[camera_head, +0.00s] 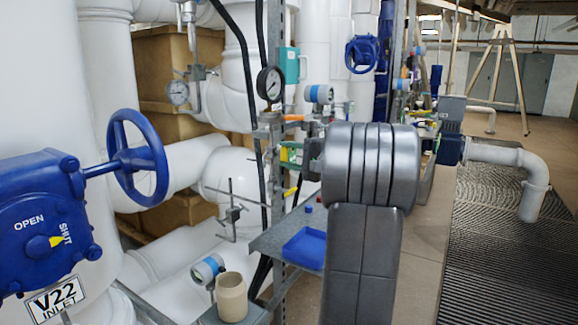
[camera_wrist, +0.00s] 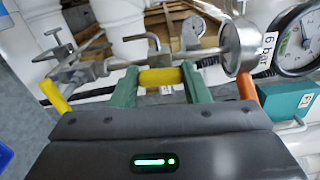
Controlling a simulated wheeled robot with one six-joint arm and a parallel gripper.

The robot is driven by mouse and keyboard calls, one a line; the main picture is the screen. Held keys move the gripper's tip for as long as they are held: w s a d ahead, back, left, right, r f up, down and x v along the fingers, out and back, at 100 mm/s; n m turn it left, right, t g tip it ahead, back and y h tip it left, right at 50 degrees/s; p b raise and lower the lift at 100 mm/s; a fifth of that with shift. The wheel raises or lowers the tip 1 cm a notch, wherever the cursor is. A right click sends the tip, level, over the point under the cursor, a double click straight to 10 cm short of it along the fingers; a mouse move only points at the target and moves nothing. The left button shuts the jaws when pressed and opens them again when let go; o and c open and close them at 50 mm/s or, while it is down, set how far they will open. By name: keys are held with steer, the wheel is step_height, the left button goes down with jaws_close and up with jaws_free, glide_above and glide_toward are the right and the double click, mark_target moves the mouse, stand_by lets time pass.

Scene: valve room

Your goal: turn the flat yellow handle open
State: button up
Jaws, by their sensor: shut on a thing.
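The flat yellow handle (camera_wrist: 160,77) lies between the two green fingers of my gripper (camera_wrist: 161,80) in the wrist view. The fingers are shut on it, one at each end of the visible yellow part. In the head view my gripper (camera_head: 287,155) reaches left to the small piping, and my arm hides much of it. A second yellow handle (camera_wrist: 55,97) stands apart to the left in the wrist view; it also shows below my gripper in the head view (camera_head: 291,191). An orange handle (camera_wrist: 248,86) is just right of the fingers.
A pressure gauge (camera_wrist: 297,42) and a teal box (camera_wrist: 287,101) are close on the right in the wrist view. A blue handwheel valve (camera_head: 138,157) stands at the left in the head view. A blue tray (camera_head: 305,248) lies on a shelf below. Floor grating (camera_head: 500,250) is at right.

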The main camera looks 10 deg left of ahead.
steer(key=shift+f+n+b, duration=0.1)
steer(key=shift+n+b, duration=0.35)
steer(key=shift+n, duration=0.15)
steer(key=o, duration=1)
steer(key=p+v, duration=0.1)
steer(key=v, duration=1.3)
steer(key=shift+a, duration=0.1)
steer(key=x, duration=1.3)
steer(key=shift+w+a+b, duration=0.15)
steer(key=shift+a+b, duration=0.15)
steer(key=shift+b, duration=0.05)
